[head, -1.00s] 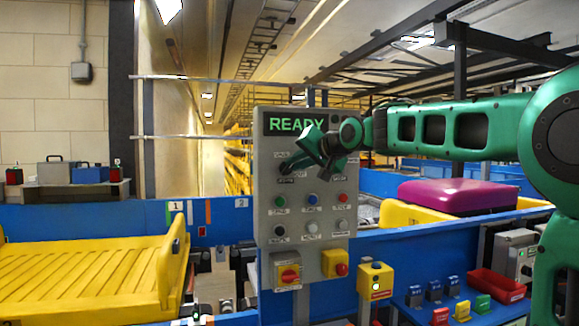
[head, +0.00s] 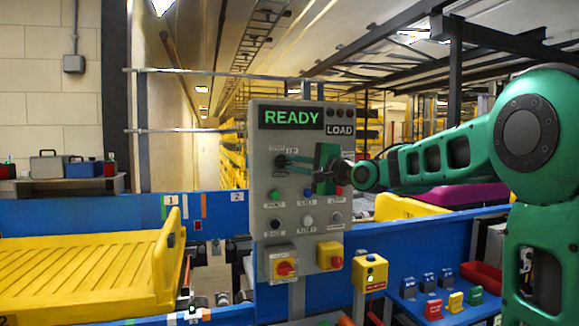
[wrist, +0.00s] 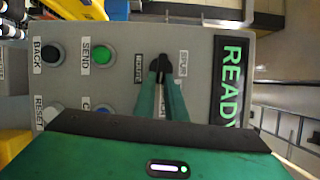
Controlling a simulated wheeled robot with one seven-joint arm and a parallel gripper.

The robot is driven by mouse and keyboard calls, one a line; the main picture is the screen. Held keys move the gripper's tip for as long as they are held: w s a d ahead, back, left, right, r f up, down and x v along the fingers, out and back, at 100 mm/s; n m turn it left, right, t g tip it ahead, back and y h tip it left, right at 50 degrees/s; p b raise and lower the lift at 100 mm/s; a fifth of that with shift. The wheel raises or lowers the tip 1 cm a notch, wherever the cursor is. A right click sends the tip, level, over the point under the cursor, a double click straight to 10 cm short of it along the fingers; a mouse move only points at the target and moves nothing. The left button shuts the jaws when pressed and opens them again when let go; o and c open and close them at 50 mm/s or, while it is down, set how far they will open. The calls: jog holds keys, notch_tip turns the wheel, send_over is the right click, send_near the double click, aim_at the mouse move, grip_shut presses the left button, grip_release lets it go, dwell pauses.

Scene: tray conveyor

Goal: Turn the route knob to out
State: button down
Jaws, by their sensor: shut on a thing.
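The grey control panel (head: 258,225) stands in the middle of the head view. Its route knob is a small dark knob in the upper left of the panel face. In the wrist view the black knob (wrist: 161,64) sits between the labels "ROUTE" and a second one that seems to read "SPUR". My green gripper (head: 284,160) reaches in from the right; in the wrist view its two fingers (wrist: 161,82) are shut on the knob. The fingers hide much of the knob, so its pointing direction is unclear.
The green "READY" display (head: 291,117) and a "LOAD" sign (head: 340,130) are above. Several push buttons, such as the green SEND (wrist: 101,54), lie below the knob. A red rotary switch (head: 286,268) is lower. A yellow tray (head: 80,275) is on the left.

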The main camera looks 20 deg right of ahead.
jog(key=m, duration=0.1)
jog(key=f+m+t, duration=0.1)
jog(key=m, duration=0.3)
jog(key=shift+f+t, duration=0.4)
jog(key=shift+f+h, duration=0.1)
jog(key=shift+h, duration=0.2)
jog(key=c, duration=1.8)
grip_release()
jog(key=shift+a+r, duration=0.1)
jog(key=shift+r, duration=0.1)
jog(key=v, duration=1)
jog(key=shift+s+f, duration=0.25)
